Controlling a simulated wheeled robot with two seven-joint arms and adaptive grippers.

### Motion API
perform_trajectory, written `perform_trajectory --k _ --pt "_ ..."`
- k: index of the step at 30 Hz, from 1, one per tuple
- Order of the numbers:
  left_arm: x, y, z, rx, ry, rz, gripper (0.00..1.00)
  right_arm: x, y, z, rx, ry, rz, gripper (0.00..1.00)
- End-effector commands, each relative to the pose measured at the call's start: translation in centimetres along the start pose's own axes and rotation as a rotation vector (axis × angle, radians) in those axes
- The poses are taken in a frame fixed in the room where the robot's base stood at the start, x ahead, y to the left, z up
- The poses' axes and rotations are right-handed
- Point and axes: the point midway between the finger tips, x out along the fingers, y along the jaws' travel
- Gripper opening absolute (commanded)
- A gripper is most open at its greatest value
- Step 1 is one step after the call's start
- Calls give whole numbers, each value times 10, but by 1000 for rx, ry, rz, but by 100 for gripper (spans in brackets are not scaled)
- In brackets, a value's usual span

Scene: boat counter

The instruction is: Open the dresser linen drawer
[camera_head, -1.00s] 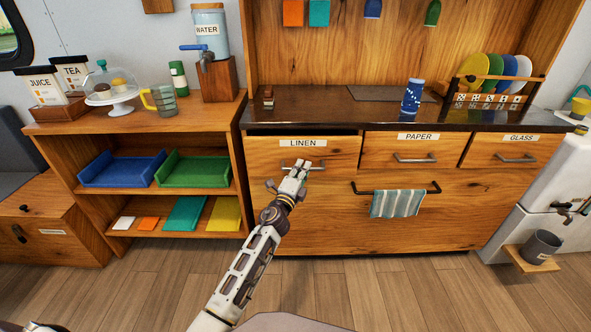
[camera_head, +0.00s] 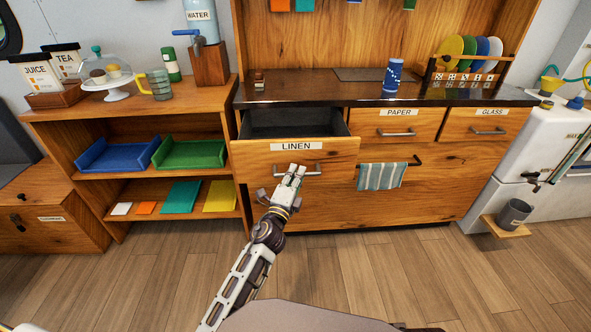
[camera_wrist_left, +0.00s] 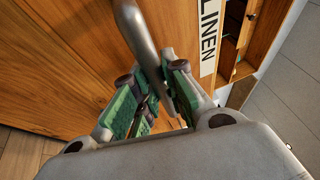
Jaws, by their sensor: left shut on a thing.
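The linen drawer (camera_head: 240,160) of the wooden dresser is pulled part way out, and its dark, empty-looking inside shows behind the front. Its white LINEN label (camera_head: 296,147) sits above a metal bar handle (camera_head: 315,171). My left gripper (camera_head: 296,170) is shut on this handle, in front of the drawer face. In the left wrist view the handle (camera_wrist_left: 135,25) runs down between the green-padded fingers (camera_wrist_left: 158,88), and the LINEN label (camera_wrist_left: 209,38) is at the upper right. My right gripper is not in view.
The paper drawer (camera_head: 375,127) and glass drawer (camera_head: 460,127) beside it are shut. A striped towel (camera_head: 382,177) hangs on a bar below. An open shelf unit with blue (camera_head: 118,157) and green trays (camera_head: 190,154) stands to the left. The wooden floor (camera_head: 350,280) in front is clear.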

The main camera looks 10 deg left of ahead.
Motion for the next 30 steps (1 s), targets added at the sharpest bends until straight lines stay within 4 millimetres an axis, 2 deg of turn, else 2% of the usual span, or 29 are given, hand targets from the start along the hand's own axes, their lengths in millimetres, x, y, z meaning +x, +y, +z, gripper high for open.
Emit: perform_trajectory --k 16,17,22,30 --pt "-6 -1 -2 1 -1 1 0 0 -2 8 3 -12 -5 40" --pt "-6 -1 -2 1 -1 1 14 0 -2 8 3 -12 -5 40" --pt "-6 -1 -2 1 0 1 35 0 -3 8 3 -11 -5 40" --pt "-6 -2 -2 1 0 0 35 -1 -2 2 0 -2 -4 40"
